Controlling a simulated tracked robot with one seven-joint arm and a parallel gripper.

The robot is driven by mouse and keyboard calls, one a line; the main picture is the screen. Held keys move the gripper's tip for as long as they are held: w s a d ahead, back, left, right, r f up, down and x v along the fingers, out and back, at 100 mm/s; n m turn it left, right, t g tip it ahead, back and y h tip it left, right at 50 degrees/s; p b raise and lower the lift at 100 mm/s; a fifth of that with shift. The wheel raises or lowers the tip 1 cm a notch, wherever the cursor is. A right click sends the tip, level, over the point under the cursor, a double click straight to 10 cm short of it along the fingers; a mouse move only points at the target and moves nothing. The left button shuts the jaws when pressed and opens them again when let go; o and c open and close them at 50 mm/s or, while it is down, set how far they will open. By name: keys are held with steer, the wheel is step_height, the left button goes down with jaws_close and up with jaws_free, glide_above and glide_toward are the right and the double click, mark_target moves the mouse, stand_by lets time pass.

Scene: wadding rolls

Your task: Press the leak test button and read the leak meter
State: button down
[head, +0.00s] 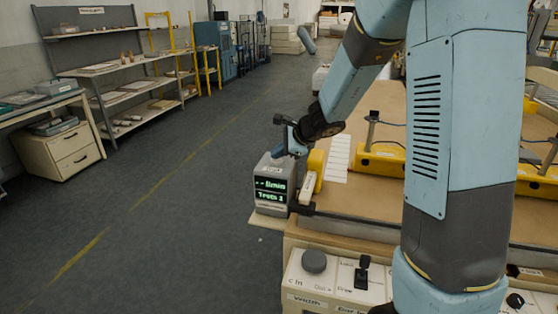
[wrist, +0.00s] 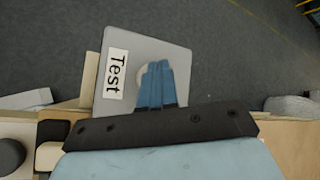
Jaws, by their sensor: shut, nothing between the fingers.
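The leak meter (head: 270,186) is a small grey box at the left front corner of the bench. Its lit green display shows dashes and what looks like "l/min" on the upper line. The lower line is small and seems to end in "1". In the wrist view its grey top (wrist: 183,57) bears a white "Test" label (wrist: 116,73) and a pale round button (wrist: 141,76). My gripper (wrist: 157,66) is shut and empty, its blue fingertips over the button and hiding most of it. In the head view my gripper (head: 283,153) points down at the box top. I cannot tell whether it touches.
A yellow block (head: 315,162) stands right beside the meter. A control panel (head: 330,275) with a dark round knob (head: 314,261) and a switch lies at the bench front. More yellow fixtures (head: 381,160) stand on the brown bench top. Open floor (head: 150,190) lies to the left.

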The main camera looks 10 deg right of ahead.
mark_target(279, 161)
steer(key=shift+f, duration=0.15)
stand_by(0.3)
steer(key=shift+r, duration=0.95)
steer(key=shift+r, duration=2.5)
